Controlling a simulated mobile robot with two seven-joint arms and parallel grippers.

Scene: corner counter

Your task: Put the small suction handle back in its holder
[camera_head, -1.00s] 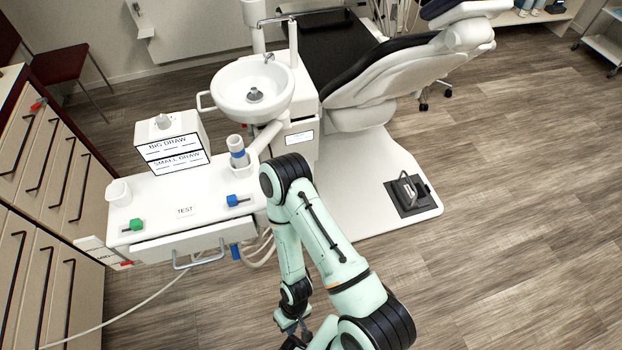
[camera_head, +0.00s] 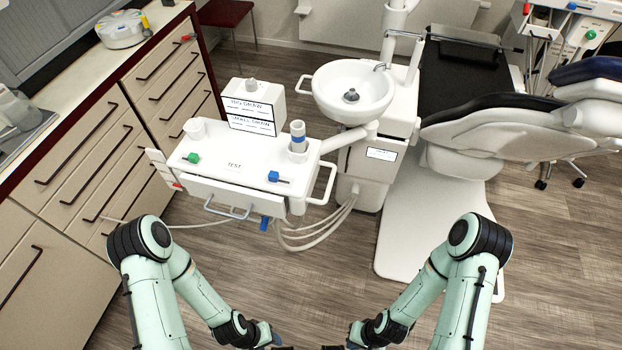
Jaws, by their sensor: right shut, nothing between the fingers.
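I cannot tell for sure which item is the small suction handle. A blue-ended piece (camera_head: 274,176) lies on the white tray unit's top at its right. A green-ended piece (camera_head: 193,158) lies at its left. Another blue piece (camera_head: 265,223) hangs below the unit's front edge. A white cup with a blue-banded tube (camera_head: 297,137) stands at the unit's right end. My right gripper (camera_head: 354,344) is at the bottom edge, shut and empty, well apart from the unit. My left gripper (camera_head: 278,342) is also at the bottom edge, partly cut off; its jaws are unclear.
The white tray unit (camera_head: 235,169) carries a labelled box (camera_head: 253,107) and has a front drawer handle (camera_head: 228,211). Drawer cabinets (camera_head: 90,170) stand at left. A basin (camera_head: 352,90) and dental chair (camera_head: 500,130) are behind and right. Hoses hang below the unit.

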